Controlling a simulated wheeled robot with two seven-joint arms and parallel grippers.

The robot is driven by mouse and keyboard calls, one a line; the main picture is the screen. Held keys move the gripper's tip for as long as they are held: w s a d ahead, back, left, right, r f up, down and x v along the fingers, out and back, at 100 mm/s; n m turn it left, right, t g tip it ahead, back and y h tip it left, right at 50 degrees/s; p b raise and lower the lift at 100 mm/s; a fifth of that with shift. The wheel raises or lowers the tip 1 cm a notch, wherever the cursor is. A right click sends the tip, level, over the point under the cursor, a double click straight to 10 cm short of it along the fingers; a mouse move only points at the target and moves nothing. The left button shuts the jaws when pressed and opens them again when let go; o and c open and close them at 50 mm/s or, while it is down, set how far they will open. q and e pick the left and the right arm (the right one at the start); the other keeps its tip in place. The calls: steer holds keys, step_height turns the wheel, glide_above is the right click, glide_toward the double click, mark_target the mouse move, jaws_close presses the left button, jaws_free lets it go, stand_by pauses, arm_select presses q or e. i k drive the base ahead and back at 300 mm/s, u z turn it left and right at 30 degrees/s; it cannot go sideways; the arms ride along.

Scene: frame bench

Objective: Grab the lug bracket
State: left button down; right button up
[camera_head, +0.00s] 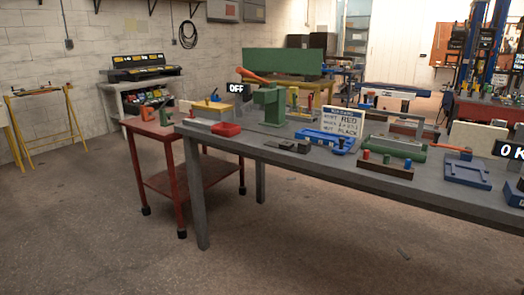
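I cannot tell for sure which thing is the lug bracket. A small dark grey part (289,146) with a raised block lies near the front edge of the long grey bench (340,170), in the head view. A blue tray (325,141) with small parts is just right of it. A dark brown block (385,167) with red, blue and green pegs stands further right on the bench. Neither of my grippers shows in this view.
A green press (270,104) with an orange lever stands on the bench. A lettered sign (343,121), a blue fixture (467,171) and a red-handled tool (226,129) are there too. A red side table (172,132) adjoins the bench's left end. The floor in front is mostly clear.

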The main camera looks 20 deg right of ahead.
mark_target(303, 146)
steer(key=u, duration=0.5)
steer(key=i, duration=1.3)
steer(key=z, duration=0.55)
steer(key=i, duration=0.9)
steer(key=z, duration=0.95)
